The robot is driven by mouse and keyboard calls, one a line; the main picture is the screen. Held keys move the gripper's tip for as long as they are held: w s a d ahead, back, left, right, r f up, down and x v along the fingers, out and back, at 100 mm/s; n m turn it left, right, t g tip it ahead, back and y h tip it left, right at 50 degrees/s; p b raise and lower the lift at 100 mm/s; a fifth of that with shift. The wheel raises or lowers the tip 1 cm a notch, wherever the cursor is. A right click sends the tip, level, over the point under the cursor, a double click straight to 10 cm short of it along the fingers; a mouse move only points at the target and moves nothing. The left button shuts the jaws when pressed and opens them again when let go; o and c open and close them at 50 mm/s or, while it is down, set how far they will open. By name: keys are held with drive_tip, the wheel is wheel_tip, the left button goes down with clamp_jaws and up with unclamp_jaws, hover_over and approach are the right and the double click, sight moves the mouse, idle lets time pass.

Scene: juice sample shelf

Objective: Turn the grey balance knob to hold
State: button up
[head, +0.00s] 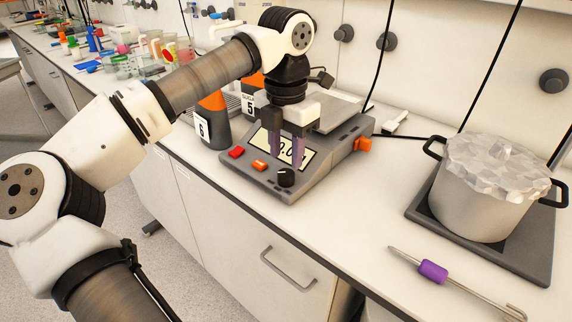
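The grey balance (328,166) stands on the bench with a lit display (310,155) on its sloping front. A dark grey knob (286,178) sits at the front right corner of its panel, with a pale mark on top. My gripper (285,158) points down in front of the display, its two purple-grey fingers apart with a gap between them. Nothing shows between the fingers. They appear just behind and above the knob; I cannot tell the exact height. The fingers hide part of the display, and the labels by the knob are too small to read.
A red button (237,153) and an orange button (260,165) sit left of the knob. An orange side knob (363,144) juts out right. A dark bottle (212,125) stands left. A pot (484,195) and a purple-handled rod (433,272) are right.

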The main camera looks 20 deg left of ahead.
sight(286, 172)
wheel_tip(286, 172, up, 9)
drive_tip(key=shift+r, duration=0.2)
idle(0.4)
